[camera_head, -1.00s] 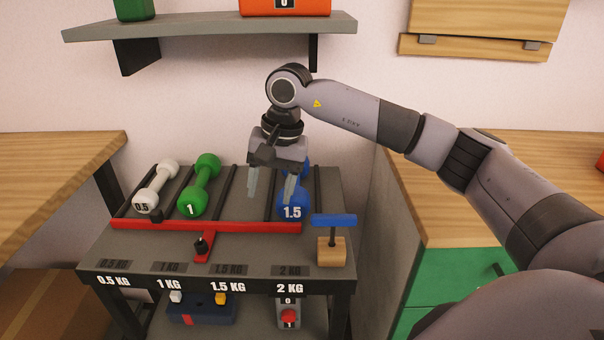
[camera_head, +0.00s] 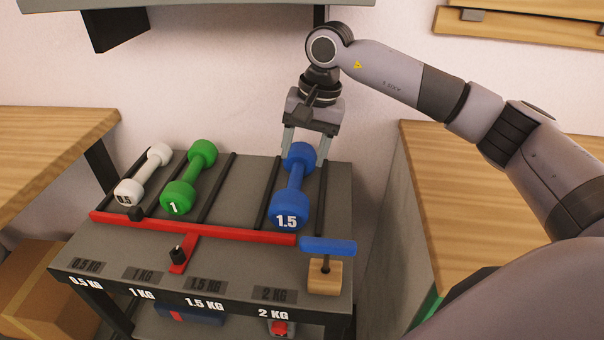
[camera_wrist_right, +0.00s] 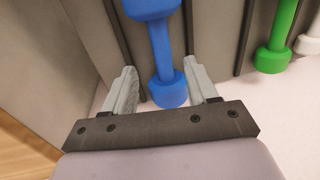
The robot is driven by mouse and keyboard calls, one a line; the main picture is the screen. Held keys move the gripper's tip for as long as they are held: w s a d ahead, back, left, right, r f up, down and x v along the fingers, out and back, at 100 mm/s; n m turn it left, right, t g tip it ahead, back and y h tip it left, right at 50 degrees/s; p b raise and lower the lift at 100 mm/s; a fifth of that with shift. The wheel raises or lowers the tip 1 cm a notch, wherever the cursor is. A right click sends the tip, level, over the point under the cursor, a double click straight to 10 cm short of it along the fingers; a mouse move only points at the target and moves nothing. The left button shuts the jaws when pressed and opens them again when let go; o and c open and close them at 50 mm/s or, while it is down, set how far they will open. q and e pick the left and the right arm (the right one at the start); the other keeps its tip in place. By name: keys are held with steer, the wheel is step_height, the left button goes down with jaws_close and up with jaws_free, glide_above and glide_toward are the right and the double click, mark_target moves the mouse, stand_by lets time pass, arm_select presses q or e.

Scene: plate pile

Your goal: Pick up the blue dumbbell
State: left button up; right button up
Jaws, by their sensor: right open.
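The blue dumbbell (camera_head: 295,187), marked 1.5, lies on the rack at the right, its long side running from front to back. My right gripper (camera_head: 306,150) is open at the dumbbell's far end, with its fingers pointing down. In the right wrist view the blue dumbbell (camera_wrist_right: 162,45) shows between and beyond the two fingers of the gripper (camera_wrist_right: 164,88). The fingers stand apart on either side of its near blue head, with a gap visible. I cannot tell how far above the dumbbell the fingertips are. My left gripper is not in view.
A green dumbbell (camera_head: 190,178) and a white dumbbell (camera_head: 145,175) lie to the left on the rack. A red bar (camera_head: 190,228) runs along the front. A wooden block with a blue handle (camera_head: 328,246) stands close at the front right. Wooden counters (camera_head: 500,200) flank the rack.

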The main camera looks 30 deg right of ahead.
mark_target(295, 177)
steer(key=shift+w+a+f, duration=0.15)
steer(key=shift+a+f, duration=0.05)
steer(key=shift+f, duration=0.95)
steer(key=shift+w+a+f, duration=0.2)
steer(key=shift+a+f, duration=0.05)
steer(key=shift+f, duration=0.95)
steer(key=shift+w+a+f, duration=0.15)
steer(key=shift+a+f, duration=0.05)
steer(key=shift+f, duration=0.95)
jaws_close()
steer(key=shift+r, duration=0.1)
steer(key=shift+w+r, duration=0.15)
steer(key=shift+r, duration=0.05)
